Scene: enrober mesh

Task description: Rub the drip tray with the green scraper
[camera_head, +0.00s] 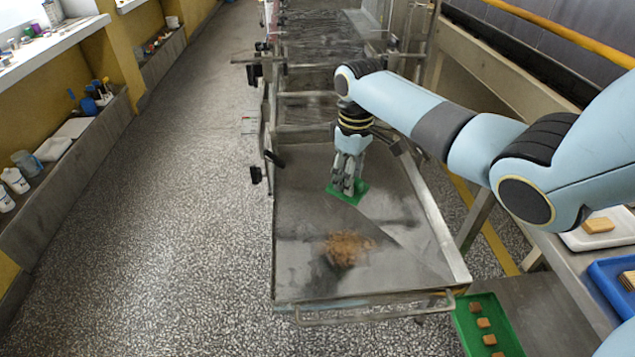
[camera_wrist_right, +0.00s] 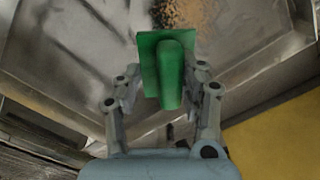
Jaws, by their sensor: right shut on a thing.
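The drip tray (camera_head: 300,215) is a wide grey metal tray with dark smears, in the middle of the head view. A brown crumbly patch (camera_head: 345,248) lies on its near half and also shows at the top of the right wrist view (camera_wrist_right: 195,12). My right gripper (camera_head: 347,188) is over the tray's far half, shut on the green scraper (camera_head: 356,195). In the right wrist view the scraper's handle (camera_wrist_right: 170,75) sits between the two fingers. The scraper's plate is at or just above the tray surface; I cannot tell if it touches. My left gripper is not in view.
The metal mesh conveyor frame (camera_head: 320,52) stands behind the tray. At the right are a green tray (camera_head: 464,318) with several brown pieces, a blue tray (camera_head: 604,278) and a white tray (camera_head: 580,240). Shelves with bottles line the left wall. The speckled floor (camera_head: 190,200) left of the tray is clear.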

